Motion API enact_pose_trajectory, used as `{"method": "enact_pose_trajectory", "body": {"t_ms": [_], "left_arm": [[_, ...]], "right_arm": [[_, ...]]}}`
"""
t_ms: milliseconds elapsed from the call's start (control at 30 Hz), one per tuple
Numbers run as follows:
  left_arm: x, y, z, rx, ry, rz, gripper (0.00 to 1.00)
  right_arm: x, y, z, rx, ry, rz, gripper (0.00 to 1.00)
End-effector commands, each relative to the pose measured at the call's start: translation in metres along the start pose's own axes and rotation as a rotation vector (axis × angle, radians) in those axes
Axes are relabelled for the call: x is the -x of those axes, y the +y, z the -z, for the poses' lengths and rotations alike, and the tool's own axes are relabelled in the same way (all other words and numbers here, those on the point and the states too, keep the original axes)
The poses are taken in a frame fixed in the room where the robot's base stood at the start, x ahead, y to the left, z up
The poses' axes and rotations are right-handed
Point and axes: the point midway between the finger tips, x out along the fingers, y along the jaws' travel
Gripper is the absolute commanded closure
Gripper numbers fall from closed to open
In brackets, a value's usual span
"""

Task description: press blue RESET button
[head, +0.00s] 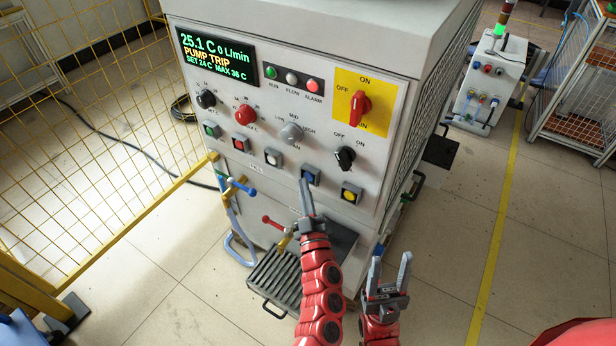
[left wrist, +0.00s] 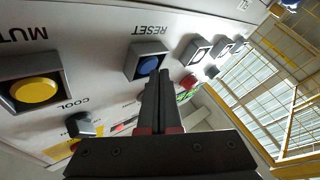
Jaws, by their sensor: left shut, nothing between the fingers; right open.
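The blue RESET button (head: 309,177) sits in a dark square housing in the lower row of the machine's front panel. In the left wrist view the blue button (left wrist: 148,66) appears beside its upside-down RESET label, just beyond my fingertips. My left gripper (head: 306,190) is shut and empty, its tips pointing up at the button's housing. In the left wrist view the shut fingers (left wrist: 158,88) overlap the housing's near edge; I cannot tell whether they touch it. My right gripper (head: 388,275) is open and empty, lower right, in front of the cabinet's corner.
A yellow button (head: 351,193) lies right of the blue one, and a white button (head: 273,157) left. A black knob (head: 344,157) sits above. Below are a red-handled valve (head: 273,222) and a slatted tray (head: 282,275).

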Motion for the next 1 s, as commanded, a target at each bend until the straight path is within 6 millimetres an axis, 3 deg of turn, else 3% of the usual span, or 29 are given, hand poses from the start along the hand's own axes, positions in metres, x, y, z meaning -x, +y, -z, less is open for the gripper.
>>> {"method": "enact_pose_trajectory", "body": {"t_ms": [1000], "left_arm": [[-0.0065, 0.0049, -0.0050, 0.000, -0.001, -0.001, 1.00]], "right_arm": [[0.0002, 0.0000, 0.0000, 0.000, 0.000, 0.000, 0.50]]}}
